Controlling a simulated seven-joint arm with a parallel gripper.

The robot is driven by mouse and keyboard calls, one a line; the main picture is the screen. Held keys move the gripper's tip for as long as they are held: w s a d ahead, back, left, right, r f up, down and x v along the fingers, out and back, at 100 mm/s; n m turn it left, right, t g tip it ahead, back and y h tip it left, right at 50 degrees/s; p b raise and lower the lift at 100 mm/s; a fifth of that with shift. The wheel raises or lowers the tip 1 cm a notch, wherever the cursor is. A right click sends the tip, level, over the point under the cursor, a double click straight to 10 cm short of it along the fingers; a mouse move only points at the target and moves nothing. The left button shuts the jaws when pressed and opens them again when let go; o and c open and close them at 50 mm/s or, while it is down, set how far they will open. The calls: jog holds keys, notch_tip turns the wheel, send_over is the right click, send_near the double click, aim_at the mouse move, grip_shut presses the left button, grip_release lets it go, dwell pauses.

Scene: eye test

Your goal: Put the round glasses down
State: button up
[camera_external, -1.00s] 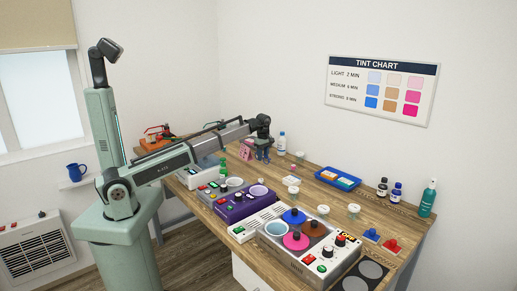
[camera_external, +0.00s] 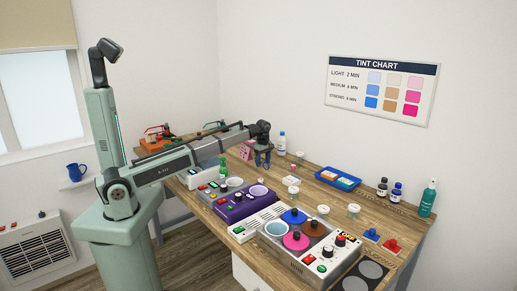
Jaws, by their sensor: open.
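My gripper (camera_external: 263,164) is at the end of my arm, over the back left part of the wooden table (camera_external: 395,225). It points down with its fingers apart, beside a pink box (camera_external: 246,151). I cannot make out the round glasses for certain. They may be too small to see or hidden near the gripper, and I cannot tell whether anything is between the fingers.
A purple unit (camera_external: 231,207) and a tint bath with coloured lids (camera_external: 297,242) stand along the front edge. A blue tray (camera_external: 338,179), small jars (camera_external: 323,211), dark bottles (camera_external: 382,187) and a teal pump bottle (camera_external: 428,200) stand farther right. Bare wood shows between them.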

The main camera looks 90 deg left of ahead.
aim_at(263, 159)
jog(key=shift+r, duration=0.1)
notch_tip(263, 159, up, 12)
dwell(0.7)
jog(key=shift+o, duration=0.2)
dwell(1.1)
jog(key=shift+o, duration=0.8)
jog(key=shift+w+d, duration=0.1)
jog(key=shift+d, duration=0.05)
jog(key=o, duration=0.5)
jog(key=shift+m, duration=0.6)
jog(key=w+d, duration=0.1)
jog(key=d, duration=0.1)
jog(key=w+d+r, duration=0.1)
jog(key=d, duration=0.1)
jog(key=w+d, duration=0.1)
jog(key=d, duration=0.1)
jog(key=shift+w+d+r, duration=0.1)
jog(key=shift+w+r, duration=0.2)
jog(key=shift+r, duration=0.1)
jog(key=shift+c, duration=0.2)
jog(key=shift+s+d+r+n, duration=0.3)
jog(key=shift+s+d+r, duration=0.5)
jog(key=shift+d, duration=2.55)
jog(key=shift+s+d+r+n, duration=0.3)
jog(key=shift+s+d, duration=0.85)
jog(key=shift+d, duration=2.2)
notch_tip(263, 159, down, 9)
jog(key=shift+f, duration=0.2)
